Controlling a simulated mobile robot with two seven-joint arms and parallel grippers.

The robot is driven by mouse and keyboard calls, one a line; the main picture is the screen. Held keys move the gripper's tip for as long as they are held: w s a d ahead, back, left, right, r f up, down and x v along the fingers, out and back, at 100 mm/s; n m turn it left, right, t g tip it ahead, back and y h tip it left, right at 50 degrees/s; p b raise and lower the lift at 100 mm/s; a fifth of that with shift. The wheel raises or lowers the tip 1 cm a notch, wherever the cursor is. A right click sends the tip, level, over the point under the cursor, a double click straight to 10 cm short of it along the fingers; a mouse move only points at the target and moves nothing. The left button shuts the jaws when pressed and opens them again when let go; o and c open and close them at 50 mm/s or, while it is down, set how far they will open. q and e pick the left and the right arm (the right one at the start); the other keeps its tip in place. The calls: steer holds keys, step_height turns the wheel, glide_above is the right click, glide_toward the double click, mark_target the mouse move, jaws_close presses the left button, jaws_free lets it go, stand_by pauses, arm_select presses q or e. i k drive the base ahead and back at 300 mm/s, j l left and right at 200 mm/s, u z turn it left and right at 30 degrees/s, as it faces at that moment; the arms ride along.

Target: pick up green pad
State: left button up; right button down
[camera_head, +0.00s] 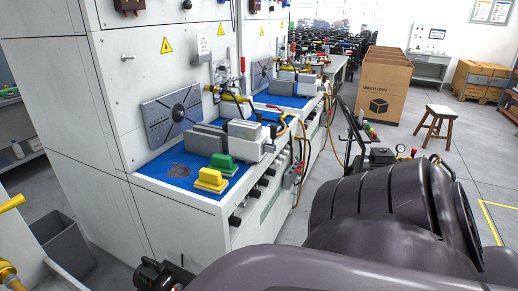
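The green pad (223,164) has a green block-like grip on a flat base. It lies on the blue mat (165,163) of the nearest bench, towards its front edge. A similar yellow pad (211,179) lies just in front of it, nearer to me. Dark arm links of mine fill the lower right. A black, finger-like end part (358,130) shows beyond them, well right of the green pad. Another black end part (158,276) shows at the bottom edge, below the bench. I cannot tell the finger state of either. Neither touches the pads.
Hoses and fittings hang at the bench's right. A cardboard box (384,88) and stool (437,122) stand farther right; a grey bin (62,240) stands left.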

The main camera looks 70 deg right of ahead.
mark_target(222, 163)
steer(key=i+l+z, duration=0.1)
steer(key=z, duration=1.85)
steer(key=k, duration=0.45)
steer(key=u, duration=0.35)
steer(key=k+u, duration=0.15)
steer(key=u, duration=0.6)
steer(key=l+u, duration=0.55)
steer(key=i+l, duration=0.1)
steer(key=l, duration=1.65)
steer(key=i, duration=0.05)
